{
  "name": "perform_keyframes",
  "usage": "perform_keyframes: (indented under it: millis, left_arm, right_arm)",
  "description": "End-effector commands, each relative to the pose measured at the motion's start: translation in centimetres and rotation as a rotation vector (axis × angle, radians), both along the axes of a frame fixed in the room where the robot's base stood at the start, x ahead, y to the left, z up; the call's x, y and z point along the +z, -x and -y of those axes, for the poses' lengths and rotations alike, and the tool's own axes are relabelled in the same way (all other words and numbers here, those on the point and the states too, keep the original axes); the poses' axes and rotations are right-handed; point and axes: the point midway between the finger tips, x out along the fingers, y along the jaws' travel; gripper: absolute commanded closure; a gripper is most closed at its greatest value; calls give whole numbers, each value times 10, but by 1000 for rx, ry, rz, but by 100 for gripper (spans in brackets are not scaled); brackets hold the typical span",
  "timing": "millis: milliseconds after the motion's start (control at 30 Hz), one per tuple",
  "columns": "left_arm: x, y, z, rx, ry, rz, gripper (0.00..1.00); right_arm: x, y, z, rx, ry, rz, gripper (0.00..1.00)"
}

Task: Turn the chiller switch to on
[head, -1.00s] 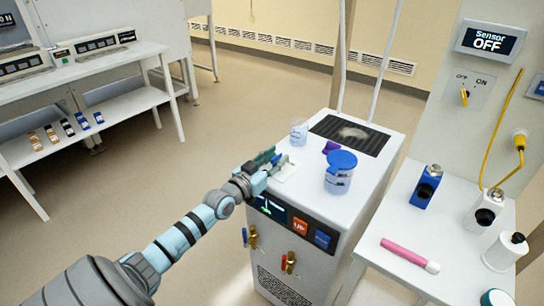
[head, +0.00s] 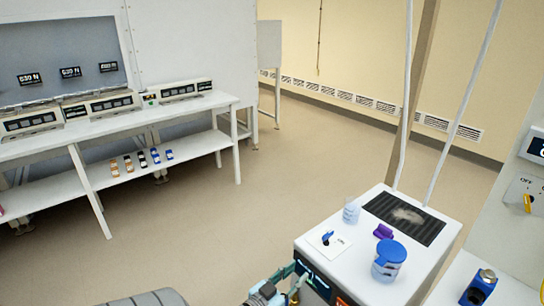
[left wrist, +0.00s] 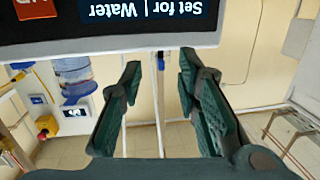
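The chiller (head: 395,240) is a white cabinet at the lower right of the head view. On its top, near the left corner, a white plate (head: 318,247) carries a small blue switch (head: 327,238) with an ON label to its right. I cannot tell for sure which way the switch points. My left gripper (head: 290,280) is low at the chiller's front, below the switch and apart from it, partly cut off by the frame. In the left wrist view its fingers (left wrist: 160,75) are spread and empty, near an upside-down "Set for Water" display (left wrist: 150,12). My right gripper is not in view.
A blue-lidded jar (head: 389,262), a purple item (head: 382,231) and a clear cup (head: 351,212) stand on the chiller near a dark grille (head: 403,218). A wall panel (head: 525,195) is at the right. A bench (head: 150,125) stands at the left; the floor between is clear.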

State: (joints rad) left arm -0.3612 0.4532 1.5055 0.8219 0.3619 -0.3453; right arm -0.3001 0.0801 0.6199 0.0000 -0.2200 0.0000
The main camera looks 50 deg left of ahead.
Motion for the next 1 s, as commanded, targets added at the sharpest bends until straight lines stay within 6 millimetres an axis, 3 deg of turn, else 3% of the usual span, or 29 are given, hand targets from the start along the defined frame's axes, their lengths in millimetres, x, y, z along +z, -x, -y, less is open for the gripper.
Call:
perform_keyframes:
  millis: [33, 100, 700, 900, 1000]
  left_arm:
    - [-20, 3, 0, 1, -1, -26, 70]
    - [-41, 7, 1, 1, -4, -68, 70]
    - [-209, 64, 17, -3, -4, -425, 70]
    - [-251, 86, 24, -6, 0, -526, 70]
    - [-263, 93, 26, -7, 2, -557, 70]
  right_arm:
    - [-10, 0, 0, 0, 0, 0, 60]
    - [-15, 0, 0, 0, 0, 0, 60]
    - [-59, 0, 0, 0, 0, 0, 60]
    - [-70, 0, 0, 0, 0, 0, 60]
    - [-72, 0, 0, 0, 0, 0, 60]
